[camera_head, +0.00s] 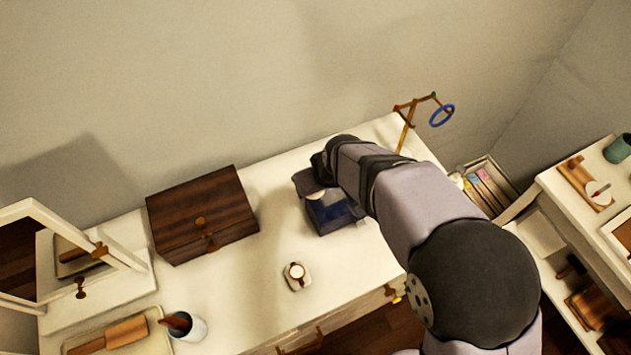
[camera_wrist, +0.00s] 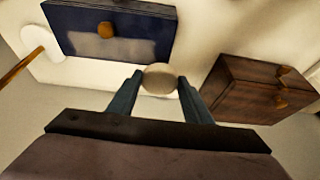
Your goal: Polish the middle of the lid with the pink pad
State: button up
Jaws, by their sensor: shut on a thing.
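A dark blue box (camera_head: 333,220) stands on the white tabletop, partly hidden by my arm. In the wrist view the blue box (camera_wrist: 72,27) is at upper left, with an orange-brown knob (camera_wrist: 106,29) and a dull, pale patch (camera_wrist: 100,47) on the blue face. My gripper (camera_wrist: 160,80) is shut on a small round pale pad (camera_wrist: 159,75), held between the two fingertips. It looks beige; I cannot make out pink.
A dark wooden box (camera_head: 180,228) with knobs stands left of the blue box. A stand with a blue ring (camera_head: 442,115) is behind right. A mirror, brush tray and cup (camera_head: 196,331) occupy the left.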

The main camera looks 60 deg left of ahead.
aim_at(336, 193)
notch_tip(336, 193, down, 4)
jog(key=shift+r+b, duration=0.2)
jog(key=shift+b, duration=0.75)
jog(key=shift+w+f, duration=0.1)
jog(key=shift+f, duration=0.25)
jog(key=shift+w+r, duration=0.15)
jog(key=shift+w, duration=0.3)
jog(key=shift+w+f+b, duration=0.2)
jog(key=shift+w+b, duration=0.35)
jog(key=shift+w, duration=4.7)
jog(key=shift+w+r, duration=0.2)
jog(key=shift+w, duration=0.6)
jog(key=shift+w+f, duration=0.1)
jog(key=shift+w, duration=1)
jog(key=shift+s+p, duration=0.3)
jog(key=shift+s, duration=4.6)
jog(key=shift+s+p, duration=0.3)
jog(key=shift+s, duration=1.95)
jog(key=shift+s+p, duration=0.3)
jog(key=shift+s, duration=0.4)
jog(key=shift+w+r+p, duration=0.15)
jog(key=shift+r+p, duration=2.2)
jog(key=shift+r, duration=1.7)
